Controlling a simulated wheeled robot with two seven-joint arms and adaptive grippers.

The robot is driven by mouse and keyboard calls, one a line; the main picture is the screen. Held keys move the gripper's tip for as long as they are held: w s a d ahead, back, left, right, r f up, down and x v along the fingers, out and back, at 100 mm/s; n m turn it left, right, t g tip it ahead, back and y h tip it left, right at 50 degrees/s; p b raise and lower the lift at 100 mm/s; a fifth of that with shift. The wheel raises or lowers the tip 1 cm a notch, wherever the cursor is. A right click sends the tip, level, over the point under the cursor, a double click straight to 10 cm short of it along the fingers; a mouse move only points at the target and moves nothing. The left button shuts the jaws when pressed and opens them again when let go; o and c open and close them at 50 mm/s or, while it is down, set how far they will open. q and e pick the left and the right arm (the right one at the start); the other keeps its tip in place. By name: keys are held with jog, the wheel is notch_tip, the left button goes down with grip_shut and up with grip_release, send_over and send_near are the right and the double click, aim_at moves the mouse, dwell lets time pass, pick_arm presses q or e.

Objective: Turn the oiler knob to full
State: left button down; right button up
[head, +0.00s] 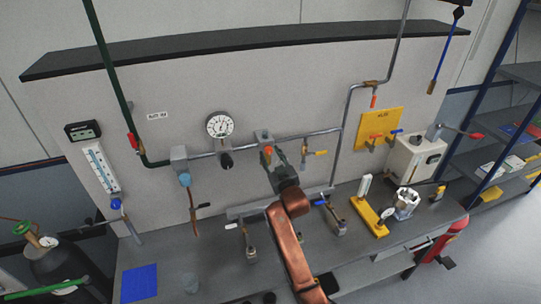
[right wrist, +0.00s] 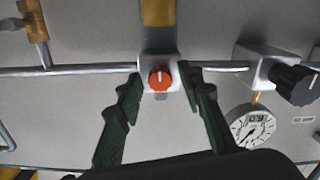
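The orange-red knob (right wrist: 160,79), which I take to be the oiler knob, sits on a pale block (right wrist: 146,84) on the wall pipe. A white mark shows on its face. In the head view the knob (head: 267,150) shows just above my right gripper (head: 270,160). In the right wrist view my right gripper (right wrist: 160,77) is open, with one dark green finger on each side of the knob. The fingertips look apart from the knob, but their depth relative to it is hard to tell. My left gripper is not in view.
A pressure gauge (head: 220,125) and black knob (head: 226,160) are left of the orange knob. A small valve with a yellow handle (head: 320,153) is close on its right. The bench (head: 165,250) below holds a blue mat (head: 139,283) and several fittings.

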jog(key=shift+r, duration=0.1)
jog(key=v, duration=1.2)
dwell(0.4)
